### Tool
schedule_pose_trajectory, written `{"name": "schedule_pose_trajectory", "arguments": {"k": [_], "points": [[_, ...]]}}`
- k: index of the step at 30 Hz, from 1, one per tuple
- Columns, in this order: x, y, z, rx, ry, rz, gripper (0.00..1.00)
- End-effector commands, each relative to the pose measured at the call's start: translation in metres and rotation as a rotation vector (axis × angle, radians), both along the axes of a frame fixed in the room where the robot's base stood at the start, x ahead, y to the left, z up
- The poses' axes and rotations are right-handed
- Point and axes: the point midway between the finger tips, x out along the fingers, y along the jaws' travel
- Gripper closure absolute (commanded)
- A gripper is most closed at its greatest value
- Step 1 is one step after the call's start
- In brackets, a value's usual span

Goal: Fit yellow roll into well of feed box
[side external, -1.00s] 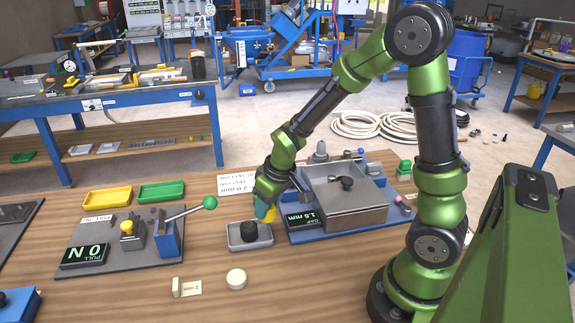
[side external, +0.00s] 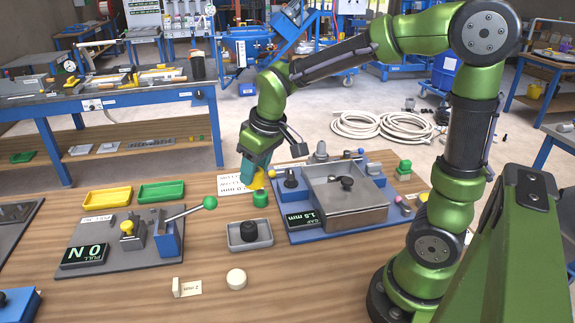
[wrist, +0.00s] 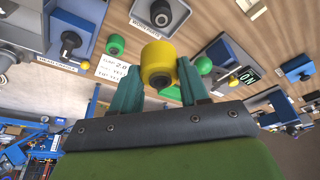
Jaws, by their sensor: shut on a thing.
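My gripper (wrist: 158,88) is shut on the yellow roll (wrist: 158,66), with one teal finger on each side of it. In the side view my gripper (side external: 251,174) points down and holds the yellow roll (side external: 258,182) above the table, partly hidden by a finger. A green roll (side external: 260,198) stands just below it. I cannot tell for sure which part is the feed box. A blue-based machine (side external: 300,232) to the right carries a lidded grey box (side external: 345,207) and a dark round part (side external: 290,182) at its left. No empty well shows clearly.
A lever with a green ball (side external: 210,202) sticks up at left. Yellow (side external: 106,198) and green (side external: 161,191) trays lie behind it.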

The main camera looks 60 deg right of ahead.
Motion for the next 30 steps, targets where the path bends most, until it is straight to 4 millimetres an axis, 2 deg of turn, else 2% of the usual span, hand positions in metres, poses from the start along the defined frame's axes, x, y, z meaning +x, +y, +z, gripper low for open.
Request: {"name": "schedule_pose_trajectory", "arguments": {"k": [7, 11, 14, 20, 24, 27, 30], "points": [[0.000, -0.001, 0.000, 0.001, -0.001, -0.002, 0.86], [0.000, -0.014, -0.006, 0.000, 0.000, -0.038, 0.86], [0.000, -0.043, -0.014, 0.000, 0.002, -0.113, 0.86], [-0.013, -0.136, -0.034, -0.002, 0.003, -0.480, 0.86], [-0.038, -0.206, -0.046, -0.004, 0.001, -0.826, 0.86], [-0.059, -0.247, -0.051, -0.005, 0.001, -1.062, 0.86], [-0.077, -0.276, -0.053, -0.005, 0.001, -1.258, 0.86]]}}
